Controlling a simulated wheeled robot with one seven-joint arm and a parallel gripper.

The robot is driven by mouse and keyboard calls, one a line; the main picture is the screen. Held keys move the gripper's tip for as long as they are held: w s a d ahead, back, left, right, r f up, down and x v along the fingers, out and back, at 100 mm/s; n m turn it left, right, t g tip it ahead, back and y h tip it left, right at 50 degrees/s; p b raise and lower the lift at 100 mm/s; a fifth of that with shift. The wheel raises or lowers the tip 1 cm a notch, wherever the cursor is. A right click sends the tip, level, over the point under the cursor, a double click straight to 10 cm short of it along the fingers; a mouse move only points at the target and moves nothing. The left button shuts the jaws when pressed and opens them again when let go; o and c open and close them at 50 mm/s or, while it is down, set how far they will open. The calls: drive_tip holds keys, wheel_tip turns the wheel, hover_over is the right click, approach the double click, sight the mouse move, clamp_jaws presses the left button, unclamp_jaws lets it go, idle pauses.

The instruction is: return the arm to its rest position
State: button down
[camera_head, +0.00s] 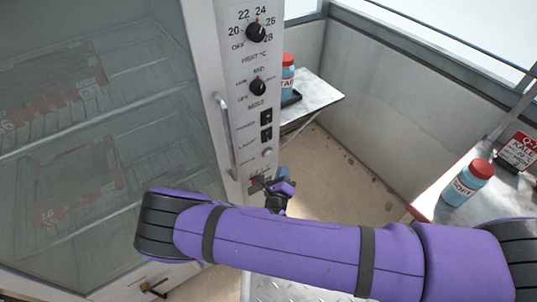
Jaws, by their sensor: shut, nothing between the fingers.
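My purple arm stretches across the lower part of the head view, from the right edge to the left. My gripper (277,197) is small and dark behind the arm, close to the lower end of the cabinet's control panel (250,60). It looks shut with nothing held. The arm hides part of it, and I cannot tell whether it touches the panel.
A glass-fronted cabinet (198,22) fills the left, with a vertical handle (225,135) and two dials. A blue bottle with a red cap (288,75) stands on a metal shelf (318,97). Another bottle (466,184) and a sign (517,151) stand on a right-hand table (431,205).

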idle(0.3)
drive_tip(key=s+d+r+m+g+h, duration=0.1)
drive_tip(key=d+r+m+g+h, duration=0.1)
drive_tip(key=d+r+m+g, duration=0.6)
drive_tip(key=d+r+m+g+h, duration=0.2)
drive_tip(key=d+r+m+g, duration=0.15)
drive_tip(key=r+m, duration=0.95)
drive_tip(key=s+d+r+m+g+h, duration=0.15)
drive_tip(key=d+r+m+g, duration=0.5)
drive_tip(key=r, duration=0.65)
drive_tip(key=s+d+r+m+y, duration=0.3)
drive_tip(key=s+r+m, duration=0.1)
drive_tip(key=r, duration=0.3)
drive_tip(key=s+d+r+m+y, duration=0.2)
drive_tip(key=s+d+r+m, duration=0.2)
drive_tip(key=s+r+m, duration=0.15)
drive_tip(key=s+r+m+t+y, duration=0.4)
drive_tip(key=s+r, duration=0.5)
drive_tip(key=s, duration=0.3)
drive_tip(key=shift+s+d+r+m+t, duration=0.3)
drive_tip(key=shift+d+m+t, duration=0.15)
drive_tip(key=shift+m, duration=0.75)
drive_tip(key=shift+y, duration=0.25)
